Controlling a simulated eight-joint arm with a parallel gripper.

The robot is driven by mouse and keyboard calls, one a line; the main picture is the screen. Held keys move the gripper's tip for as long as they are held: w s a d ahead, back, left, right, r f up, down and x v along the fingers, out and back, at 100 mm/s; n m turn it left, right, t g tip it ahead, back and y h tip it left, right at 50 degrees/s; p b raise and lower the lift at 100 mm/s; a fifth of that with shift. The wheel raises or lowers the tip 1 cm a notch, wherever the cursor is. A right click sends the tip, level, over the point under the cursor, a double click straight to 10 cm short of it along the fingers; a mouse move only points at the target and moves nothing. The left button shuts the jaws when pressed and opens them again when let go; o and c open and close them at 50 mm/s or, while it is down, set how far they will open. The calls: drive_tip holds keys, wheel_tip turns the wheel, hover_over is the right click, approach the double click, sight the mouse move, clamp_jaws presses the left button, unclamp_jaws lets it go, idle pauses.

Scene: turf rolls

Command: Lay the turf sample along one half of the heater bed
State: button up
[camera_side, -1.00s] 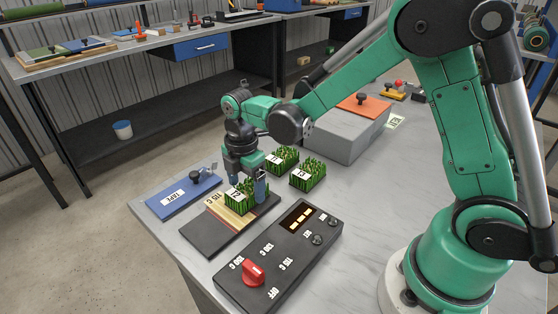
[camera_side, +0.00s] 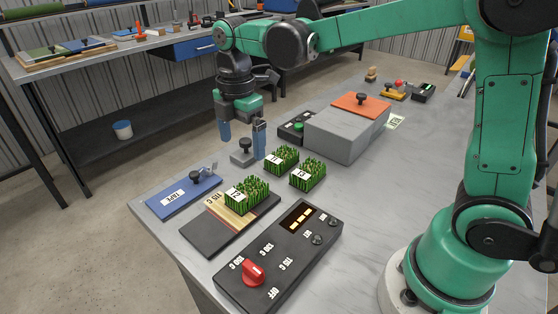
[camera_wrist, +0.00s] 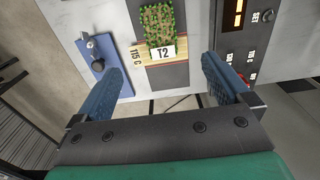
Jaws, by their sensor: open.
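The heater bed (camera_side: 205,238) is a flat dark plate with a pale wooden-looking strip and a "115 C" mark; its bare dark part also shows in the wrist view (camera_wrist: 168,76). A green turf sample (camera_side: 250,195) with a white T2 tag lies on the bed's far part in the side view, partly over the strip; it also shows in the wrist view (camera_wrist: 161,20). My gripper (camera_side: 242,146) is open and empty, raised above the table beyond the turf, apart from it. In the wrist view, its blue fingers (camera_wrist: 162,68) stand wide apart with nothing between them.
Two more tagged turf blocks (camera_side: 281,160) (camera_side: 308,175) stand beyond the bed. A blue plate (camera_side: 183,197) with a black knob lies left of it. A control box (camera_side: 283,252) with a red dial lies on the right. A grey block (camera_side: 341,138) with an orange top stands behind.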

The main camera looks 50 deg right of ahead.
drive_tip(key=s+d+m+t, duration=0.3)
drive_tip(key=s+m+t, duration=0.4)
drive_tip(key=m, duration=1.1)
drive_tip(key=shift+s, duration=1.15)
